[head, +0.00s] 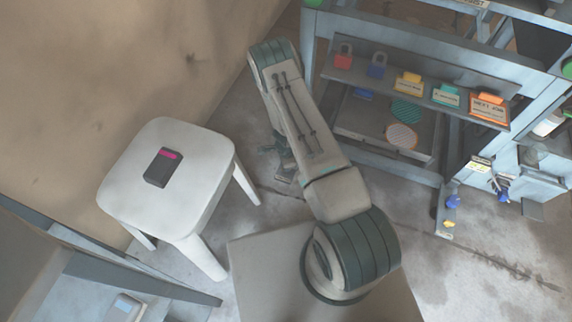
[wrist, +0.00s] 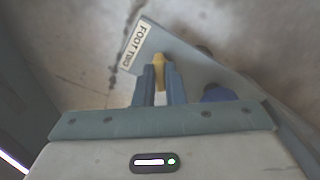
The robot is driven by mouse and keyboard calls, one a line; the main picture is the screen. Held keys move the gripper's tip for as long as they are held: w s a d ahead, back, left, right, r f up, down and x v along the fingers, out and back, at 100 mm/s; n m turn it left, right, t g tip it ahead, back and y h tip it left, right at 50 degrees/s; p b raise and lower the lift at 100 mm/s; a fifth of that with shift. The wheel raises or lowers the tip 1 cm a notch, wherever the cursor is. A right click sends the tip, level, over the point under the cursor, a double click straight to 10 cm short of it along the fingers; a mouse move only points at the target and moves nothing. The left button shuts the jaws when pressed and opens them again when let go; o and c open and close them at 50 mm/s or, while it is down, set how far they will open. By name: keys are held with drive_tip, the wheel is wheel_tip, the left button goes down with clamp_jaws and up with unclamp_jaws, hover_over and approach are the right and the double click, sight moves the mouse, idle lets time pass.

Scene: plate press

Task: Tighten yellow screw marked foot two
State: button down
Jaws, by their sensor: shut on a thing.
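The yellow screw (wrist: 158,62) stands beside a white label reading FOOT TWO (wrist: 137,45) in the wrist view. My gripper (wrist: 160,74) has its two blue-grey fingers on either side of the screw, shut on it. The label is on a grey foot plate (wrist: 190,62). In the head view my arm covers most of this spot, and the screw cannot be made out there.
A blue knob (wrist: 218,93) sits close to the right finger. The press frame (head: 390,165) stands right of my arm, with a shelf of padlocks and tags (head: 415,88). A white stool (head: 195,200) holding a dark device (head: 163,168) is at left. Bare floor lies between.

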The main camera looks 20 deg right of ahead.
drive_tip(key=m, duration=0.7)
drive_tip(key=shift+p, duration=0.35)
idle(0.4)
drive_tip(key=c, duration=1.5)
unclamp_jaws()
drive_tip(key=shift+r, duration=0.1)
wheel_tip(320, 180, up, 14)
drive_tip(key=p, duration=0.5)
drive_tip(key=shift+f, duration=0.2)
